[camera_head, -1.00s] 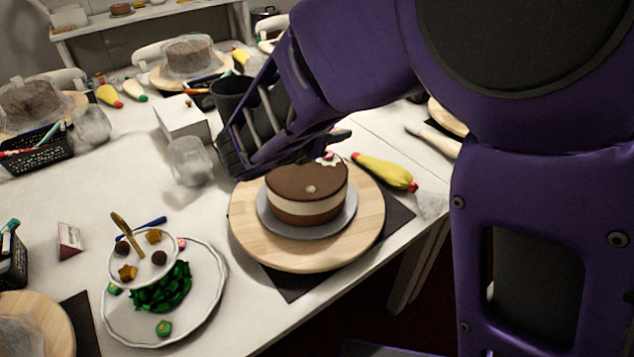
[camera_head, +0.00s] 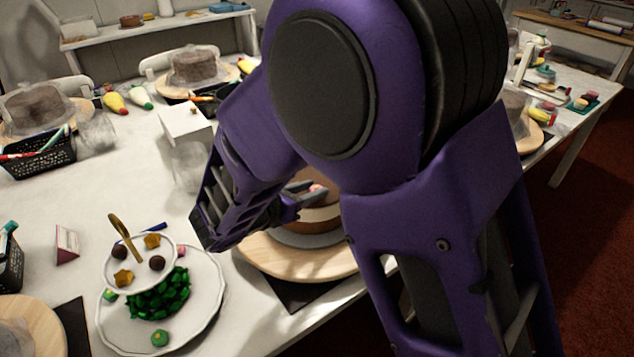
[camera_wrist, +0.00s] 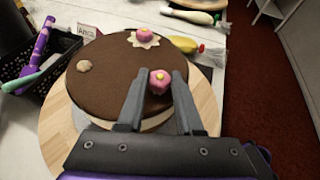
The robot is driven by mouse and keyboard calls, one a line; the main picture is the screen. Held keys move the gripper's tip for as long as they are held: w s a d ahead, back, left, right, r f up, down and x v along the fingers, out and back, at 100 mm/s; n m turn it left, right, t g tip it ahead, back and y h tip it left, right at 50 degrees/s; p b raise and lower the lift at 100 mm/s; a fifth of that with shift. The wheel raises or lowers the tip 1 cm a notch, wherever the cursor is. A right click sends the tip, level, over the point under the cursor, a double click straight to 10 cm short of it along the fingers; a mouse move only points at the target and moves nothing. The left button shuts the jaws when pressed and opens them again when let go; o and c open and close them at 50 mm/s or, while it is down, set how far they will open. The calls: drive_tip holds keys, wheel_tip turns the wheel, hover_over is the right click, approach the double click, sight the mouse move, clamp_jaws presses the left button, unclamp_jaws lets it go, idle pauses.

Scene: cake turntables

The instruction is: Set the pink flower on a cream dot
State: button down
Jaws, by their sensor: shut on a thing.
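My gripper (camera_wrist: 158,90) is shut on a pink flower (camera_wrist: 159,82) with a yellow centre. In the wrist view the flower is over the near right part of the chocolate-topped cake (camera_wrist: 110,85); I cannot tell its height above it. A bare cream dot (camera_wrist: 84,66) lies on the cake's left side, apart from the held flower. At the far edge, another pink flower (camera_wrist: 145,35) sits on a star-shaped cream dab (camera_wrist: 144,44).
The cake stands on a round wooden turntable (camera_head: 290,262). A two-tier plate stand (camera_head: 205,305) with sweets and green leaves is at the lower left. A white box (camera_head: 185,122) and black basket (camera_wrist: 60,55) are nearby. A yellow piping bag (camera_wrist: 185,44) lies beyond the cake.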

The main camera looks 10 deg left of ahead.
drive_tip(key=shift+f, duration=0.1)
drive_tip(key=c, duration=0.6)
unclamp_jaws()
drive_tip(key=shift+f, duration=0.15)
drive_tip(key=shift+o, duration=0.2)
drive_tip(key=shift+r, duration=0.25)
drive_tip(key=p+v, duration=0.1)
drive_tip(key=v, duration=1.1)
drive_tip(key=shift+p, duration=0.3)
